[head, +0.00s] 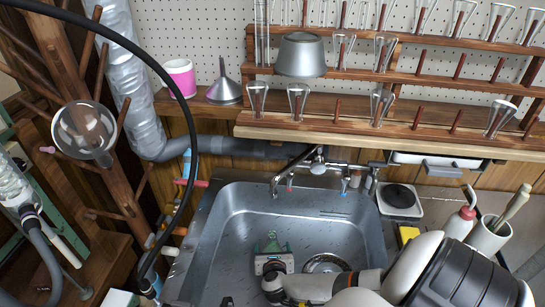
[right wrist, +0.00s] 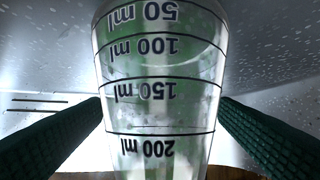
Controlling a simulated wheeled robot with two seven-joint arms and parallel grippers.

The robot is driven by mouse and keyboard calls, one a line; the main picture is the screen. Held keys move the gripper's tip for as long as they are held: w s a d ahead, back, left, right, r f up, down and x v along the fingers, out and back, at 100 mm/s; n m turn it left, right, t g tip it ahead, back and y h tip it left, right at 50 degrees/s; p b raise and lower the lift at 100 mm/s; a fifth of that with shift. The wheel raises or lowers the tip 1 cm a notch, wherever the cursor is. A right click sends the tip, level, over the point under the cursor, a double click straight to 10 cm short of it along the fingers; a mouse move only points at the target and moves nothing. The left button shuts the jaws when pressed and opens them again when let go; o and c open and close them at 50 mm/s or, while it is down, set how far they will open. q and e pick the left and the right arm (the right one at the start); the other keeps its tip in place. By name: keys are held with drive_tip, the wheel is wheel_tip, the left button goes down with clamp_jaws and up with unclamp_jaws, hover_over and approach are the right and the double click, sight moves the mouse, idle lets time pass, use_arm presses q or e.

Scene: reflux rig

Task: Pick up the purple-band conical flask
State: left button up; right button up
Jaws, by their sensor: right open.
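A clear glass vessel (right wrist: 155,80) with black marks from 50 ml to 200 ml fills the middle of the right wrist view, its numbers upside down. No purple band shows on the part I see, and its ends are cut off by the frame. My right gripper (head: 271,241) reaches down over the sink in the head view. Its dark green fingers (right wrist: 160,112) are open, one on each side of the vessel and close to its walls. In the head view the vessel is hard to make out at the fingers. My left gripper is not in view.
The steel sink (head: 235,215) has a faucet (head: 318,165) at its back edge. Wooden racks (head: 420,122) with several upturned glasses stand behind. A wooden peg stand (head: 95,140) is at left. A red-capped bottle (head: 460,221) and a white cup (head: 487,238) are at right.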

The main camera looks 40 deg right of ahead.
drive_tip(key=shift+b+x, duration=0.3)
drive_tip(key=shift+x, duration=0.75)
drive_tip(key=c, duration=1.2)
drive_tip(key=shift+r, duration=0.1)
